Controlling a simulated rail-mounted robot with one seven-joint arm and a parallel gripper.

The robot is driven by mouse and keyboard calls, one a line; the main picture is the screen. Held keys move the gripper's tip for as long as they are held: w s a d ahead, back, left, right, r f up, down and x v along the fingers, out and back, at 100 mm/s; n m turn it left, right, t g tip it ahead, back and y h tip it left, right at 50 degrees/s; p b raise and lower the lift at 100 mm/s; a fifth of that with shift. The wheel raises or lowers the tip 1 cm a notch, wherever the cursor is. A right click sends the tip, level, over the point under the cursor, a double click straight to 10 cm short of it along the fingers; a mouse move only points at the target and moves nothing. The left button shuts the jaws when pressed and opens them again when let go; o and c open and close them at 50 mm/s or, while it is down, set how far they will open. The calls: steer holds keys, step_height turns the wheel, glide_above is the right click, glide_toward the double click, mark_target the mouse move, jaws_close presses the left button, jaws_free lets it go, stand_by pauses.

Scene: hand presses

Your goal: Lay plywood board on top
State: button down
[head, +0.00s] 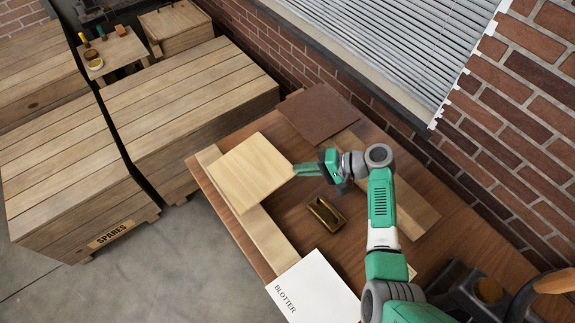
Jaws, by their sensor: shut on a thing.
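My gripper (309,169) is shut on the right edge of a pale, square plywood board (250,172). The board looks roughly level over the left part of the brown table. It covers part of a long pale wooden strip (266,236) along the table's left edge. I cannot tell whether the board touches the strip or hangs just above it.
A white sheet marked BLOTTER (314,290) lies at the table's front left. A small brass-coloured tray (325,213) sits mid-table. A dark brown sheet (318,113) lies at the back. Wooden crates (190,105) stand left; a brick wall (500,150) bounds the right.

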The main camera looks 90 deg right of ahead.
steer(key=p+v, duration=0.1)
steer(key=v, duration=0.4)
steer(key=shift+f, duration=0.15)
stand_by(0.3)
